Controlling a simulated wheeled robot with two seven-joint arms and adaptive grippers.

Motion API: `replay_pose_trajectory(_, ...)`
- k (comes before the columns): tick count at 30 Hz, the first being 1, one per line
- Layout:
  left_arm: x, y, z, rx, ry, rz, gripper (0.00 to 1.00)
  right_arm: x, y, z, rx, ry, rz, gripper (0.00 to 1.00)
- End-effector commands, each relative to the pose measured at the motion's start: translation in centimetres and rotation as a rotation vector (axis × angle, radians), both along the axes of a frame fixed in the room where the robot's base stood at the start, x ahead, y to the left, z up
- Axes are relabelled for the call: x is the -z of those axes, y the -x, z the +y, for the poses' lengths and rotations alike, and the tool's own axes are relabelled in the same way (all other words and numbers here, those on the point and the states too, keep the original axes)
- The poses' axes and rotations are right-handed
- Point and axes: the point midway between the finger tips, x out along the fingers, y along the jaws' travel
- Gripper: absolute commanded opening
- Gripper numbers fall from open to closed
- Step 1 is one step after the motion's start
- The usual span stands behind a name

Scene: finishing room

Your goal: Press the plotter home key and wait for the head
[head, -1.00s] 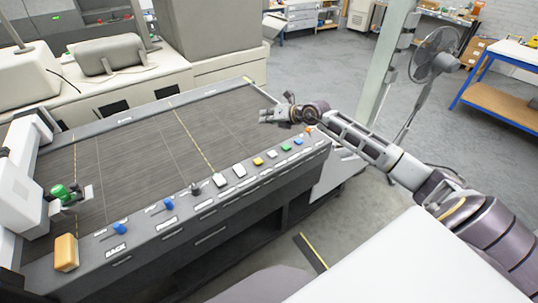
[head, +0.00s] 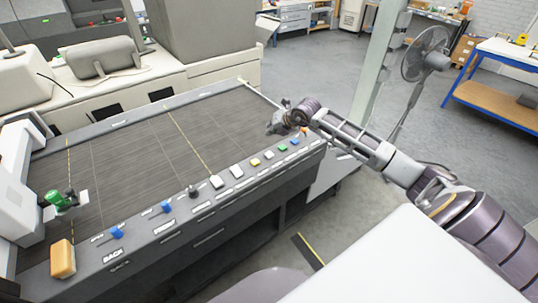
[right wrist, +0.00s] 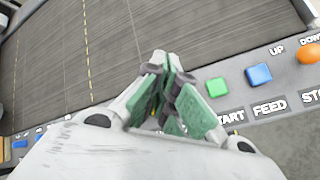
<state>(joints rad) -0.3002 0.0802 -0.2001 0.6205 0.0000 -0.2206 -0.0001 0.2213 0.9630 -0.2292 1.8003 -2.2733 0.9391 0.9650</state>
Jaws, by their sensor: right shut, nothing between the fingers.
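The plotter is a dark flatbed (head: 130,145) with a front control panel (head: 215,205). Its row of keys holds white keys (head: 216,182), a yellow key (head: 255,162), a green key (head: 283,148) and a blue key (head: 295,141). I cannot read a home label. The right wrist view shows the green key (right wrist: 217,87), blue key (right wrist: 259,75) and an orange knob (right wrist: 309,54). My right gripper (head: 272,130) is shut and empty, above the bed's right front area, with its tips (right wrist: 168,68) left of the green key. The plotter head (head: 58,198), with a green part, sits at the bed's left. My left gripper is out of view.
Blue levers (head: 117,232) and a black knob (head: 193,190) stand up from the panel's left part. An orange block (head: 63,259) sits at its left end. A pale post (head: 375,70) and a fan (head: 425,53) stand at right. A white surface fills the lower right.

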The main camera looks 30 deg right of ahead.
Motion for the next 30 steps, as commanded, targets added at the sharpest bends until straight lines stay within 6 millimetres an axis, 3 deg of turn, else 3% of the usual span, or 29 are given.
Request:
replay_pose_trajectory(14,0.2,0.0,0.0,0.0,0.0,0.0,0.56,0.6,0.0,0.0,-0.001,0.0,0.001,0.0)
replay_pose_trajectory(30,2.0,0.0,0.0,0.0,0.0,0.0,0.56,5.0,0.0,0.0,-0.001,0.001,0.0,0.0)
